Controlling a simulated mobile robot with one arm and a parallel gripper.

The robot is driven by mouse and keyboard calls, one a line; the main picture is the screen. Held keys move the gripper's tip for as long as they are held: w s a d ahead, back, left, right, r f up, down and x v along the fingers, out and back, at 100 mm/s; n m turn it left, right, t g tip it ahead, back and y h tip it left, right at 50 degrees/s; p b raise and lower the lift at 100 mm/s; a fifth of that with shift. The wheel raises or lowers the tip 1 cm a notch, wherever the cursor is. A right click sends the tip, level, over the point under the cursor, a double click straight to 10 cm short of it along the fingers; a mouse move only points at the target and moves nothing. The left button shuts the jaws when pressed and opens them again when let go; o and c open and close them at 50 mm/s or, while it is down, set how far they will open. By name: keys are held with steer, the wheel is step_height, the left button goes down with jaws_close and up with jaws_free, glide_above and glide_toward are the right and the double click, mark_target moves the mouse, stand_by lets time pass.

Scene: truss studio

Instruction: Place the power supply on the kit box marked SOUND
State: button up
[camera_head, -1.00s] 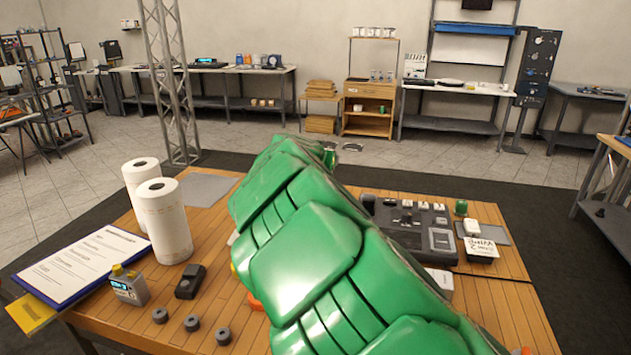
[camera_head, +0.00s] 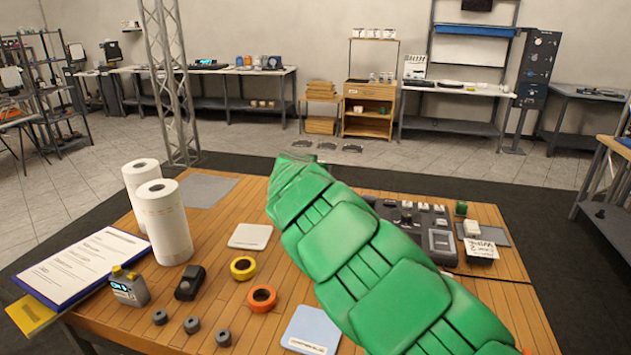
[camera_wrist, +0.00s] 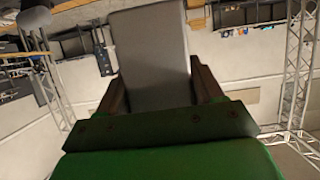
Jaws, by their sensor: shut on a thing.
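In the wrist view, my gripper (camera_wrist: 156,78) is shut on a plain grey block, apparently the power supply (camera_wrist: 152,50), with a brown finger on each side. The block points away from the wrist, with the room behind it. In the head view, my green arm reaches over the table; its far end hides the gripper and the block. A flat pale-blue box (camera_head: 312,330) lies at the table's front, with a label too small to read. A flat whitish box (camera_head: 250,236) lies farther back. I cannot tell which box is marked SOUND.
On the wooden table stand two white paper rolls (camera_head: 163,222), a clipboard (camera_head: 82,265), a grey-yellow device (camera_head: 129,287) and a black device (camera_head: 189,283). Yellow tape (camera_head: 243,268), orange tape (camera_head: 262,298) and small dark cylinders (camera_head: 192,324) lie near the boxes. A black console (camera_head: 440,241) is at right.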

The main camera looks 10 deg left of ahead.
steer(key=shift+w+a+f, duration=0.15)
steer(key=shift+w+f, duration=0.3)
steer(key=shift+f, duration=1.65)
steer(key=o, duration=1.3)
steer(key=shift+f, duration=0.1)
steer(key=shift+c, duration=0.2)
